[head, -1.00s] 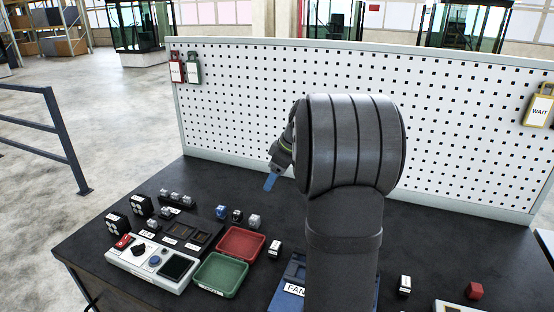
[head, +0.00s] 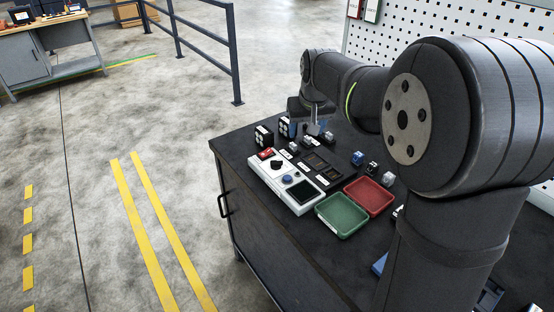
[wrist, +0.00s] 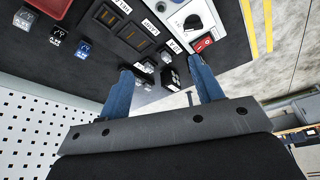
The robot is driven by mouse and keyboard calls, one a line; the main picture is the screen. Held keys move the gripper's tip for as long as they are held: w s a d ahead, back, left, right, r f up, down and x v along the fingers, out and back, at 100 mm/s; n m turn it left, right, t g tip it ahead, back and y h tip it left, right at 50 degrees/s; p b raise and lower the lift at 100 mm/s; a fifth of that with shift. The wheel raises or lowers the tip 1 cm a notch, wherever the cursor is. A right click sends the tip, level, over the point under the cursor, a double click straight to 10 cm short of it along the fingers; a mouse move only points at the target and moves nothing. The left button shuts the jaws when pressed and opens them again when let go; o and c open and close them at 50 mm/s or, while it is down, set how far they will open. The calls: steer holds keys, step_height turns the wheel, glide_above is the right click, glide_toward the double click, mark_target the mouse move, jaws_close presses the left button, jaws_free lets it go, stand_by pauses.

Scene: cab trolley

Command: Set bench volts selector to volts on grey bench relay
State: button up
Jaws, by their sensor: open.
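A pale test panel (head: 273,180) sits at the bench's left edge in the head view, with a black selector knob (head: 276,164), a red switch (head: 266,153), a blue button (head: 287,179) and a dark screen (head: 301,191). The knob also shows in the wrist view (wrist: 192,22). A grey relay block (head: 388,179) stands near the red tray; other small grey blocks (wrist: 146,66) lie beyond the panel, between my fingers in the wrist view. My gripper (wrist: 160,63) is open and empty, above the bench's far left part. The knob's setting is too small to read.
A dark labelled socket strip (head: 322,170) lies beside the panel. A green tray (head: 343,216) and a red tray (head: 369,196) are nearer. Black blocks (head: 264,136) stand beyond the panel. A white pegboard (head: 410,28) rises behind the bench.

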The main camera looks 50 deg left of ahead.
steer(key=m, duration=0.1)
glide_toward(277, 160)
steer(key=shift+t, duration=0.3)
steer(key=x, duration=0.8)
steer(key=shift+s+f, duration=0.35)
steer(key=shift+f, duration=0.05)
steer(key=c, duration=1)
steer(key=shift+n, duration=0.3)
steer(key=n, duration=0.1)
steer(key=n+g, duration=0.1)
steer(key=n, duration=0.1)
steer(key=n+g, duration=0.1)
steer(key=n, duration=0.1)
steer(key=shift+w+y, duration=0.25)
steer(key=shift+y, duration=0.15)
steer(key=n+g, duration=0.1)
steer(key=n, duration=0.2)
steer(key=n+g, duration=0.1)
steer(key=n, duration=0.2)
steer(key=shift+w+g+h, duration=0.15)
steer(key=shift+g+h, duration=0.15)
steer(key=shift+n, duration=0.3)
